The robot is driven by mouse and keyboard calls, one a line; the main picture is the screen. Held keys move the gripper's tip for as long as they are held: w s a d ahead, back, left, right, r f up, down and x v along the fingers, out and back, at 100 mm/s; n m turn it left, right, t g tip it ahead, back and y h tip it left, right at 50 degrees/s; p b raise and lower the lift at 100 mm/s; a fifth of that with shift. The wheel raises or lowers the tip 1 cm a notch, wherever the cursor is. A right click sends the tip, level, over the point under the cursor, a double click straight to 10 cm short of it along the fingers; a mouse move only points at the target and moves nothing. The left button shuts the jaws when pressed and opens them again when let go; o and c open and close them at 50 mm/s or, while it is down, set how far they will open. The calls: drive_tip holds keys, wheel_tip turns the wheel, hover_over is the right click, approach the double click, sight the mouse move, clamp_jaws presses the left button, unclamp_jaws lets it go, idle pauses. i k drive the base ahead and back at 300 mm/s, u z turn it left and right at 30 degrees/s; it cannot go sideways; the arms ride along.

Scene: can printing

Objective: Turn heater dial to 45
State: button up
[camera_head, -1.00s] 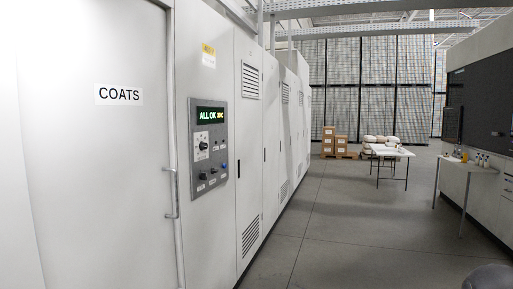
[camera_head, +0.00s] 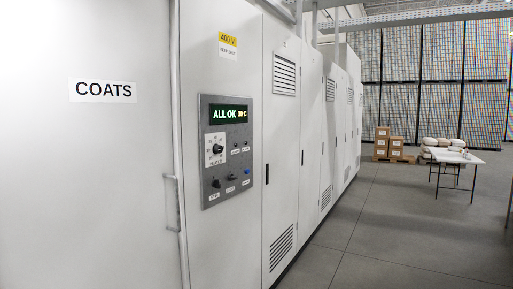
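The heater dial (camera_head: 217,149) is a dark round knob on a white square scale plate. It sits at the upper left of a grey control panel (camera_head: 222,197) on the white cabinet front. The dial's exact setting is too small to read. My gripper is not in view in the head camera view, and nothing touches the panel.
A door marked COATS (camera_head: 103,91) with a vertical handle (camera_head: 173,203) is left of the panel. Grey floor (camera_head: 390,240) is clear along the cabinets. A white table (camera_head: 445,156) and boxes (camera_head: 388,143) stand farther back right.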

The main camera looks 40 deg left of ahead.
sight(217, 149)
drive_tip(key=u, duration=0.3)
drive_tip(key=i, duration=1.35)
drive_tip(key=u, duration=1.45)
drive_tip(key=i, duration=0.65)
drive_tip(key=u, duration=0.55)
